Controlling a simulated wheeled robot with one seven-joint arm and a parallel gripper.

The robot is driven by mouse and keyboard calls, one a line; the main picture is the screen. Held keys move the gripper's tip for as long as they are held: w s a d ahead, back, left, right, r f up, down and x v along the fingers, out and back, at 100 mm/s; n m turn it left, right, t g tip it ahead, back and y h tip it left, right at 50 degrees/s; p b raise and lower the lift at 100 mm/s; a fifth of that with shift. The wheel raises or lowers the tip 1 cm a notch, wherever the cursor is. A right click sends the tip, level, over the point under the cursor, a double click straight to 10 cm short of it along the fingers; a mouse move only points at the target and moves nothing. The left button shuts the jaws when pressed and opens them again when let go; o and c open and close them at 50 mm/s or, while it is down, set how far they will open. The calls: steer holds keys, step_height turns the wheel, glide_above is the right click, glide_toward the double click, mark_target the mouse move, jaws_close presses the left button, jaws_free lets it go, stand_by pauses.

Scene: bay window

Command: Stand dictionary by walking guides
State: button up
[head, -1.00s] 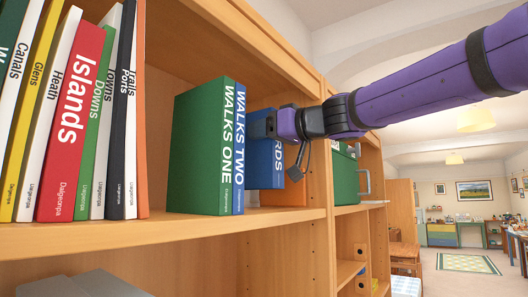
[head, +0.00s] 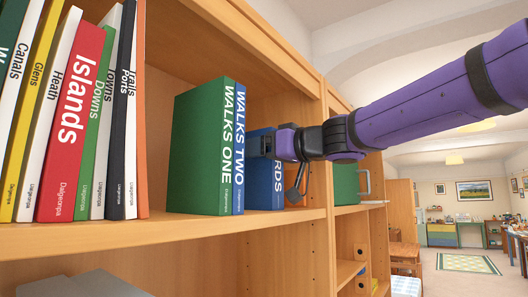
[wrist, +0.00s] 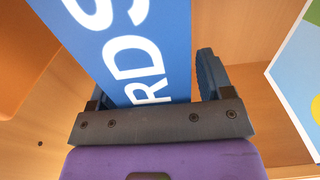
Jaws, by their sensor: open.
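The dictionary is a thick blue book (head: 265,188) whose spine shows white letters ending in "RDS". It stands upright on the shelf, just right of the walking guides, with its base at about shelf level. The guides are the green "WALKS ONE" (head: 202,150) and the blue "WALKS TWO" (head: 239,160), upright side by side. My gripper (head: 262,144) is at the dictionary's spine. In the wrist view, the dictionary (wrist: 150,40) lies between my open fingers, with a gap by the right finger. The left finger is mostly hidden.
A row of books, including a red "Islands" (head: 75,130), stands at the left of the shelf (head: 150,236). A wooden upright bounds the bay to the right. A green box (head: 345,183) sits in the neighbouring bay. A picture-covered item (wrist: 300,85) shows at right in the wrist view.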

steer(key=v, duration=1.2)
steer(key=s+d+f+m+t+h, duration=0.2)
steer(key=d+f+m+h, duration=0.3)
steer(key=d+f+h, duration=0.3)
steer(key=s+d+f+m+t+h, duration=0.2)
steer(key=d+f+m+h, duration=0.4)
steer(key=d, duration=0.4)
steer(key=s+f+g, duration=0.9)
steer(key=s+f, duration=0.7)
steer(key=f, duration=0.3)
steer(key=shift+d+n+g, duration=0.3)
steer(key=shift+d+g, duration=0.1)
steer(key=shift+d, duration=0.05)
